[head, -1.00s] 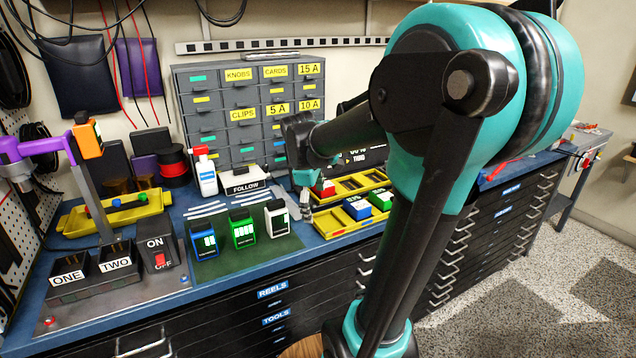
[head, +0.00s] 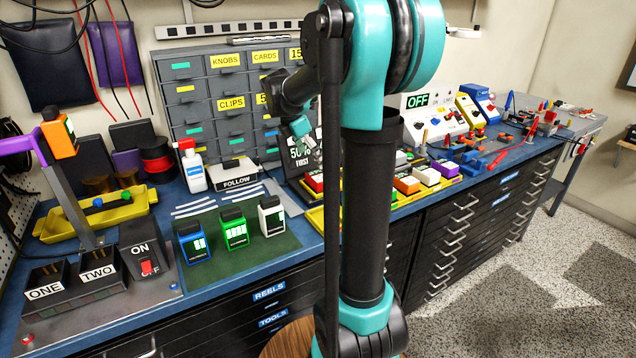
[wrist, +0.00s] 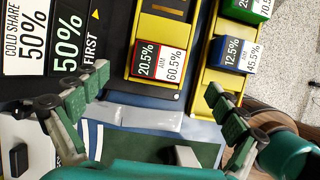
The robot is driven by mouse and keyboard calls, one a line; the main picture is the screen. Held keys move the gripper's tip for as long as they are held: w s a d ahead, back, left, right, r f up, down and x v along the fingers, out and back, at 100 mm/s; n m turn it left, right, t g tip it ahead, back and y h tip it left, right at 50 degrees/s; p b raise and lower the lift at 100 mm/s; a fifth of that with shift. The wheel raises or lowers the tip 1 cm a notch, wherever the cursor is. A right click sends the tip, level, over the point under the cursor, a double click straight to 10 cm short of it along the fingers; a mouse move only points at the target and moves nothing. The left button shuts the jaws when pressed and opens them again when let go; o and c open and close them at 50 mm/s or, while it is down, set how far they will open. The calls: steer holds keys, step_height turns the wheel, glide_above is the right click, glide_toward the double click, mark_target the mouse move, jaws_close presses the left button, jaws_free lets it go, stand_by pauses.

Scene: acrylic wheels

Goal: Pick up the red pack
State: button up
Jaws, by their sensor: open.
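The red pack (wrist: 160,62), red and white with printed percentages, lies in the near end of a yellow tray (wrist: 143,28) in the wrist view. In the head view the red pack (head: 315,181) is partly hidden by my arm. My gripper (wrist: 157,84) is open and empty, with one finger on each side of the red pack in the picture and apart from it. In the head view my gripper (head: 306,142) hangs above the bench near the trays, partly in front of a dark sign.
A blue pack (wrist: 234,54) and a green pack (wrist: 247,8) sit in the neighbouring yellow tray at right. A dark percentage sign (wrist: 72,40) stands close to the left finger. Blue, green and white packs (head: 234,232) stand on a green mat in the head view.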

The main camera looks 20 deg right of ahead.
mark_target(318, 175)
steer(key=x, duration=0.8)
steer(key=shift+a+f, duration=0.25)
steer(key=c, duration=1.6)
steer(key=shift+r, duration=0.1)
